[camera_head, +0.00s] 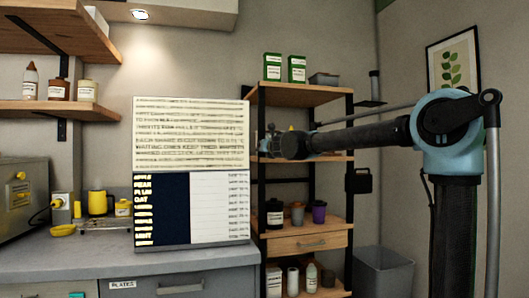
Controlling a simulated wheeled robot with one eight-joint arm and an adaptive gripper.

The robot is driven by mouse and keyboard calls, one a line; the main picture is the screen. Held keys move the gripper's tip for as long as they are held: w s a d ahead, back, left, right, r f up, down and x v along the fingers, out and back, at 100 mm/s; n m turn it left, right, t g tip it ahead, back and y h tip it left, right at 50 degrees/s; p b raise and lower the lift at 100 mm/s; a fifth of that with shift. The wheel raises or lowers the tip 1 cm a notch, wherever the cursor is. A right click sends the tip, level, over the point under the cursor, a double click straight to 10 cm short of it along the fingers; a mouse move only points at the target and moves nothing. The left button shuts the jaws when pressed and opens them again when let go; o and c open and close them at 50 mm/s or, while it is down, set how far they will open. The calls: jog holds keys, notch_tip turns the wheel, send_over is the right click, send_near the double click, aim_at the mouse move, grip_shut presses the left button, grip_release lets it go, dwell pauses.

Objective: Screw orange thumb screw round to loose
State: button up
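I cannot pick out an orange thumb screw for sure. A grey metal appliance (18,205), perhaps the toaster, stands on the counter at the left edge, partly cut off. It has small yellow knobs (20,176) on its face. My arm reaches in from the right. My gripper (267,144) is seen small and end-on in front of the shelf unit, far to the right of the appliance. Its fingers are too small to tell open or shut. A tiny yellow-orange spot shows just above my wrist; I cannot tell what it belongs to.
A tall panel of printed text (191,132) stands on the counter (75,258) between the appliance and my gripper. Yellow mugs (97,203) and a small tray stand nearby. A wooden shelf unit (300,228) holds jars. A grey bin (384,272) stands at right.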

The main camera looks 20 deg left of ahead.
jog(key=o, duration=0.3)
jog(key=shift+o, duration=0.2)
jog(key=v, duration=1.1)
jog(key=shift+s+d, duration=0.2)
jog(key=shift+s, duration=0.15)
jog(key=shift+d+f, duration=0.1)
